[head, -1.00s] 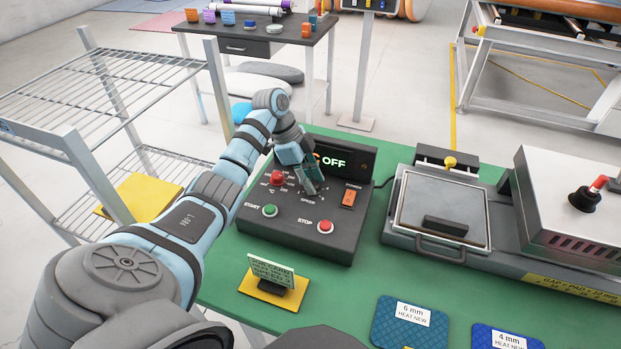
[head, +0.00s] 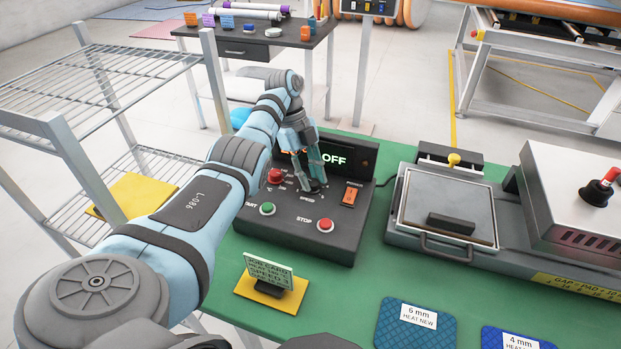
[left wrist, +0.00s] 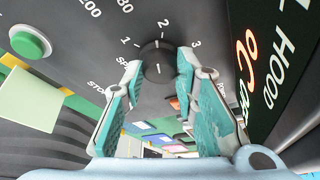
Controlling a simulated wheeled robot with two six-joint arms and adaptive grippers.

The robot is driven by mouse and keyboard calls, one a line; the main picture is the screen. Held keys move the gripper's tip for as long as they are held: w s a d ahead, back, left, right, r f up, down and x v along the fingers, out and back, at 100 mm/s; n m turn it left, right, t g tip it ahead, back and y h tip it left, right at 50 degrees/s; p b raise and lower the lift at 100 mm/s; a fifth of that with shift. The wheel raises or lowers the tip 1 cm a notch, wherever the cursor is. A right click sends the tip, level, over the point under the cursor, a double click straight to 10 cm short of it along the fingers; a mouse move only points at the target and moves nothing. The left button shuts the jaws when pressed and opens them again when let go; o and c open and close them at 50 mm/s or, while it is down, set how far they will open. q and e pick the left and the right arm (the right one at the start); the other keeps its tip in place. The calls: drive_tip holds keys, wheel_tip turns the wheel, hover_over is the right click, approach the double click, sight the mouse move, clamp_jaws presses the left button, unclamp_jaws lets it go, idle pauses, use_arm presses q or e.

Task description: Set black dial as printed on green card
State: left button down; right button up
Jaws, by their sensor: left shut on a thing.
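The black dial (head: 317,187) sits by the SPEED label on the dark control box (head: 330,238). My left gripper (head: 310,184) is shut on it from above. In the left wrist view the dial (left wrist: 157,62) is between the two teal fingertips (left wrist: 157,72), with the printed numbers 1, 2 and 3 around it. A white mark shows near the 2, but its exact setting is unclear. The pale green card (head: 268,272) stands tilted on a yellow base in front of the box. It has a SPEED line whose digit looks like 3. My right gripper is out of view.
A red knob (head: 275,176), green START button (head: 267,209), red STOP button (head: 325,225) and orange POWER switch (head: 350,196) surround the dial. A display reading OFF (head: 350,158) rises behind. A flat press (head: 445,215) stands to the right. Blue pads (head: 415,325) lie in front.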

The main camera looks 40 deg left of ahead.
use_arm(q)
drive_tip(key=c, duration=1.3)
unclamp_jaws()
